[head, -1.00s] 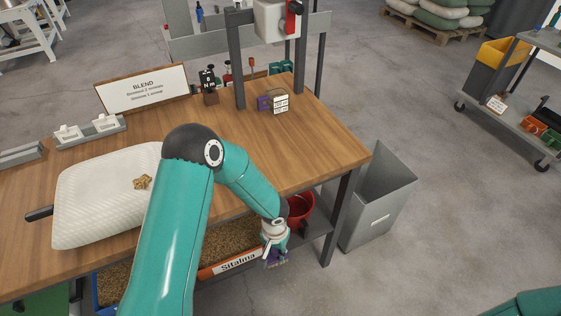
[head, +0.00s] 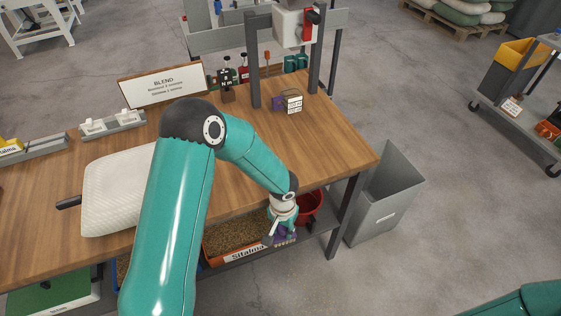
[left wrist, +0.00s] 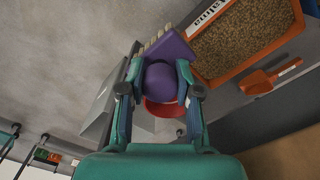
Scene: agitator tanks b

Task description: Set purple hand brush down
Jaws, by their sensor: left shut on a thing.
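The purple hand brush (left wrist: 161,80) is in my left gripper, seen between its two fingers in the left wrist view, with pale bristles towards the upper left. In the head view the brush (head: 280,240) shows small below my left gripper (head: 281,226), in front of the table's front edge. My left gripper (left wrist: 160,88) is shut on the brush. The brush is close to the orange Sitalma bin (head: 236,258) and the red bucket (head: 312,205); I cannot tell whether it touches anything. My right gripper is out of view.
The wooden table (head: 330,140) carries a white sack (head: 112,190), a BLEND sign (head: 163,85) and a post frame (head: 253,60). An orange scoop (left wrist: 262,80) lies on the lower shelf beside the grain bin. A grey open bin (head: 385,205) stands on the floor at the right.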

